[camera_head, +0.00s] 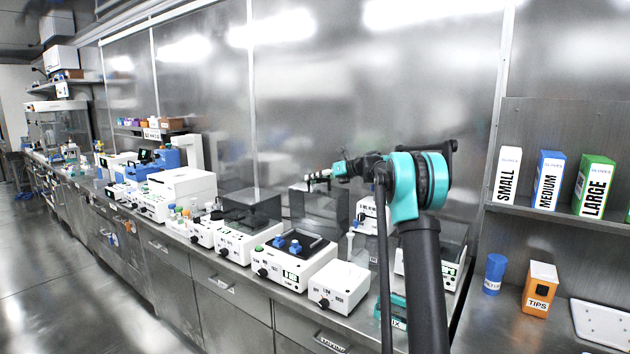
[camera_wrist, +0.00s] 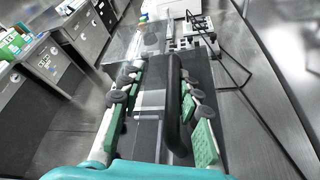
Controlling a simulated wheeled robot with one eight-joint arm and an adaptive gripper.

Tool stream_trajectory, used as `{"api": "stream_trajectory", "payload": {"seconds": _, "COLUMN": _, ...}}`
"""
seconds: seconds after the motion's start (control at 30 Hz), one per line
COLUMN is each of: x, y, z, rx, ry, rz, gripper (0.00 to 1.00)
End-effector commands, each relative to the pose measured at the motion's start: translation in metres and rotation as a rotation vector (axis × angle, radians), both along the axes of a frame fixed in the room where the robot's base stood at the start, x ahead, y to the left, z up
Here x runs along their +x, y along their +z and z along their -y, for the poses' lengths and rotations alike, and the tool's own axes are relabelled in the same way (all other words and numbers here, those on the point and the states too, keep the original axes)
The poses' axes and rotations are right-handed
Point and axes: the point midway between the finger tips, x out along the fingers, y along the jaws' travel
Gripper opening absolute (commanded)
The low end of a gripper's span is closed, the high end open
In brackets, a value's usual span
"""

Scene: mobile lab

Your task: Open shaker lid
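A white bench device (camera_head: 290,272) with a small display has a black platform bearing blue pieces; I take it as the shaker, but its label is too small to read. A dark see-through cover (camera_head: 322,208) stands behind that platform and looks raised. My gripper (camera_head: 318,179) is above the cover's upper edge in the head view; whether it touches cannot be told. In the wrist view my gripper (camera_wrist: 158,85) has its green-padded fingers apart. A dark rounded bar (camera_wrist: 175,100) shows between them, with no clear grip on it.
Another white device (camera_head: 243,243) with a dark cover (camera_head: 251,208) stands to the left. A white box with knobs (camera_head: 338,287) stands to the right. Glove boxes (camera_head: 547,180) sit on the right shelf, above an orange tips box (camera_head: 540,289). A metal wall is behind.

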Motion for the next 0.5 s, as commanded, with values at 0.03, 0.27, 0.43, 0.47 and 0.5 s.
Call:
{"api": "stream_trajectory", "payload": {"seconds": 0.03, "x": 0.000, "y": 0.000, "z": 0.000, "rx": 0.000, "ry": 0.000, "rz": 0.000, "gripper": 0.33}}
{"api": "stream_trajectory", "payload": {"seconds": 0.27, "x": -0.007, "y": 0.007, "z": 0.015, "rx": 0.001, "ry": -0.003, "rz": 0.000, "gripper": 0.33}}
{"api": "stream_trajectory", "payload": {"seconds": 0.43, "x": -0.022, "y": 0.018, "z": 0.043, "rx": 0.001, "ry": -0.003, "rz": 0.000, "gripper": 0.33}}
{"api": "stream_trajectory", "payload": {"seconds": 0.47, "x": -0.025, "y": 0.020, "z": 0.048, "rx": 0.001, "ry": -0.003, "rz": 0.000, "gripper": 0.33}}
{"api": "stream_trajectory", "payload": {"seconds": 0.5, "x": -0.028, "y": 0.023, "z": 0.056, "rx": 0.001, "ry": -0.003, "rz": 0.000, "gripper": 0.33}}
